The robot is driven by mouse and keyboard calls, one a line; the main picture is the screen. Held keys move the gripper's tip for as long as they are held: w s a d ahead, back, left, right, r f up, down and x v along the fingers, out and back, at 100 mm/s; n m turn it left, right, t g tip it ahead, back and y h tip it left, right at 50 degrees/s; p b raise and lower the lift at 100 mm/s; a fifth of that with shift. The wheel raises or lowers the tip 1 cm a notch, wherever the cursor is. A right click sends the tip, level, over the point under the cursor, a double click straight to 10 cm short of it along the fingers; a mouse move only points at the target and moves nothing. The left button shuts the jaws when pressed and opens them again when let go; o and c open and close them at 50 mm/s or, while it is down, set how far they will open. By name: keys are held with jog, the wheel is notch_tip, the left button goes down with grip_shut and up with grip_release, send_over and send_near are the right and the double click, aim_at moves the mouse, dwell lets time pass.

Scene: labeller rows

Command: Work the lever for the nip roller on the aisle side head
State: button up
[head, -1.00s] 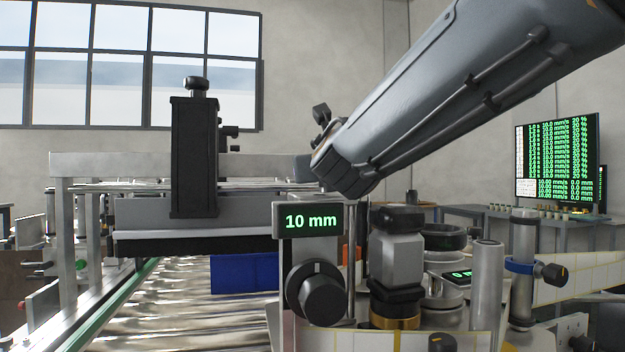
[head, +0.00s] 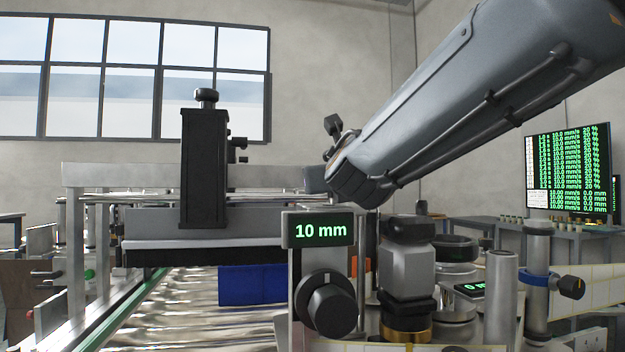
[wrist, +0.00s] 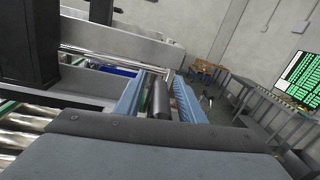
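My gripper (wrist: 158,88) shows in the wrist view as two blue ribbed fingers, spread apart. A dark cylinder (wrist: 160,102) shows in the gap between them. I cannot tell whether it is the lever's grip, or whether either finger touches it. In the head view my arm crosses from the upper right and hides the fingers. The near labelling head has a "10 mm" display (head: 321,231), a black knob (head: 330,303) and a grey block with black caps (head: 407,270). I cannot pick out the nip roller lever for certain.
Metal posts (head: 502,290) crowd the right front. A wall screen (head: 568,168) hangs above benches at the back right.

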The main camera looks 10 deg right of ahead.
jog(key=shift+s+r, duration=0.1)
jog(key=shift+s+p, duration=0.15)
jog(key=shift+p, duration=0.45)
jog(key=s+p, duration=0.2)
jog(key=p, duration=0.2)
jog(key=shift+s+a+r, duration=0.15)
jog(key=shift+s, duration=0.05)
jog(key=s+p, duration=0.2)
jog(key=p, duration=0.1)
jog(key=s+p, duration=0.2)
jog(key=shift+a, duration=0.25)
jog(key=shift+s+f+p, duration=0.25)
jog(key=shift+s+p, duration=0.15)
jog(key=shift+p, duration=0.3)
